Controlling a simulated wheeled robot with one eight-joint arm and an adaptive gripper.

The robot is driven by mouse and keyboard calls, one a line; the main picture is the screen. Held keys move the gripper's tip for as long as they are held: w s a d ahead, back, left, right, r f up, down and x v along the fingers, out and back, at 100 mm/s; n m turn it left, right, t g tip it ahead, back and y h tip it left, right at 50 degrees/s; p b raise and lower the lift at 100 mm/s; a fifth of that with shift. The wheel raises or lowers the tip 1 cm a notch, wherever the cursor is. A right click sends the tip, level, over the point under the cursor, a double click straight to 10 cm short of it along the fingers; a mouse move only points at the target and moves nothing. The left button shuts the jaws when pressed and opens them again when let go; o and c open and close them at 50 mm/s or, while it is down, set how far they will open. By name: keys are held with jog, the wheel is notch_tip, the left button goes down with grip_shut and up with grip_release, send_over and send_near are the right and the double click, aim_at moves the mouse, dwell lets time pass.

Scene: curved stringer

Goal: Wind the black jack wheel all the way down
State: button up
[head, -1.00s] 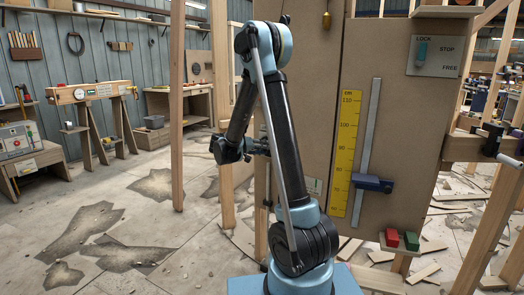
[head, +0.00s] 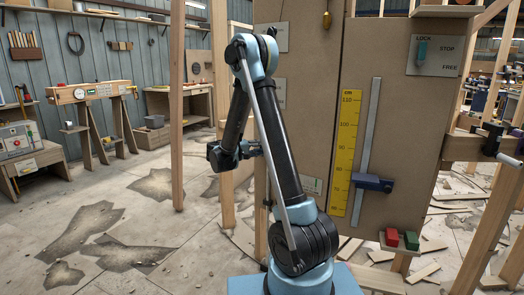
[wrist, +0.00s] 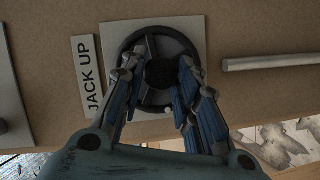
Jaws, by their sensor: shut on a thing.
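The black jack wheel (wrist: 149,100) shows in the wrist view on a pale square plate, with a round dark hub and spokes. A "JACK UP" label (wrist: 87,76) is beside it. My gripper (wrist: 160,85) is shut on the wheel, with a finger at each side; the fingers hide parts of the rim. In the head view my gripper (head: 254,149) reaches right to the panel behind my arm, and the wheel cannot be made out there.
The brown panel (head: 400,120) carries a plate with a teal lever (head: 422,52) marked LOCK, STOP and FREE. Red and green blocks (head: 400,240) sit on a small shelf. In the wrist view a grey bar (wrist: 265,62) lies right of the wheel. Wooden posts (head: 178,110) stand nearby.

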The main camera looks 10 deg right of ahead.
jog(key=shift+a+f+n, duration=0.1)
jog(key=shift+f+n, duration=0.05)
jog(key=shift+n, duration=0.35)
jog(key=shift+h, duration=0.3)
jog(key=o, duration=1.1)
jog(key=v, duration=1.2)
jog(key=shift+f, duration=0.15)
